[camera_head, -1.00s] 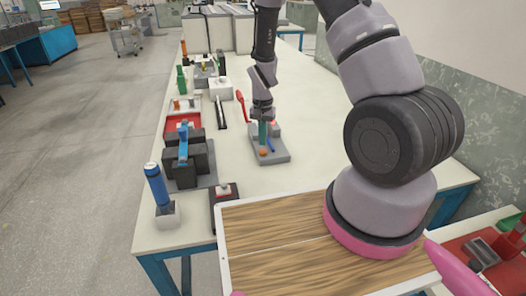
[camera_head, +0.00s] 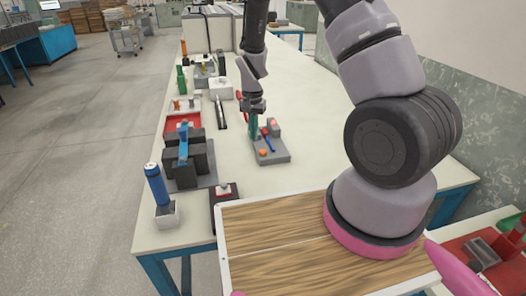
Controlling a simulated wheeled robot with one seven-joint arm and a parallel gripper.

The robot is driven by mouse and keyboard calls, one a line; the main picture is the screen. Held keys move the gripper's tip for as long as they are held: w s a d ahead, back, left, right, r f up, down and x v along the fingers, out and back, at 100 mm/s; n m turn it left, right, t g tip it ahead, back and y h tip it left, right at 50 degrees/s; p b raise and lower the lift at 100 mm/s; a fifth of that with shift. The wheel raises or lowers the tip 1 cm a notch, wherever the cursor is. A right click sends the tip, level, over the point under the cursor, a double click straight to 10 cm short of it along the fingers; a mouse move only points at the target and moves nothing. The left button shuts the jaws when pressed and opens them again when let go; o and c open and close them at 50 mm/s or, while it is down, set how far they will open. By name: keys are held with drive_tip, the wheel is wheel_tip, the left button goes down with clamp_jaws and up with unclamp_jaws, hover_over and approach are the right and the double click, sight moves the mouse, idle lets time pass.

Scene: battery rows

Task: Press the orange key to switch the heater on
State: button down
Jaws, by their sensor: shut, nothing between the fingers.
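A grey base plate (camera_head: 273,155) lies on the white bench in front of my column. A round orange key (camera_head: 263,152) sits near its front left. A blue lever (camera_head: 267,141) and a pinkish-red part (camera_head: 273,122) stand behind the key on the same plate. My gripper (camera_head: 254,136), with teal fingers, is shut and empty, pointing down. It is at the plate's left back, behind and slightly left of the orange key, apart from it in the picture. Its height above the plate is hard to tell. No heater can be made out for sure.
Left of the plate stand a blue-grey clamp-like fixture (camera_head: 184,160), a blue bottle-shaped thing (camera_head: 157,185), a dark box with a red top (camera_head: 224,193) and a red tray (camera_head: 183,121). A wooden board (camera_head: 270,225) is nearest me. The bench right of the plate is clear.

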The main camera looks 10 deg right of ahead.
drive_tip(key=a, duration=0.6)
drive_tip(key=shift+a, duration=0.35)
drive_tip(key=c, duration=1.2)
unclamp_jaws()
drive_tip(key=shift+c, duration=0.2)
drive_tip(key=o, duration=1)
drive_tip(key=w+d+r+m, duration=0.2)
drive_tip(key=w+r, duration=0.1)
drive_tip(key=shift+d+r+m, duration=0.15)
drive_tip(key=shift+r+m, duration=0.1)
drive_tip(key=shift+m, duration=0.05)
drive_tip(key=shift+o, duration=1.2)
drive_tip(key=w+d+r+m, duration=0.2)
drive_tip(key=r, duration=0.1)
drive_tip(key=shift+d+r, duration=0.1)
drive_tip(key=shift+d, duration=0.15)
drive_tip(key=w+d+r+m, duration=0.4)
drive_tip(key=d+r+m, duration=0.3)
drive_tip(key=d+r, duration=0.25)
wheel_tip(320, 180, down, 10)
drive_tip(key=shift+a+r, duration=0.15)
drive_tip(key=shift+r, duration=0.1)
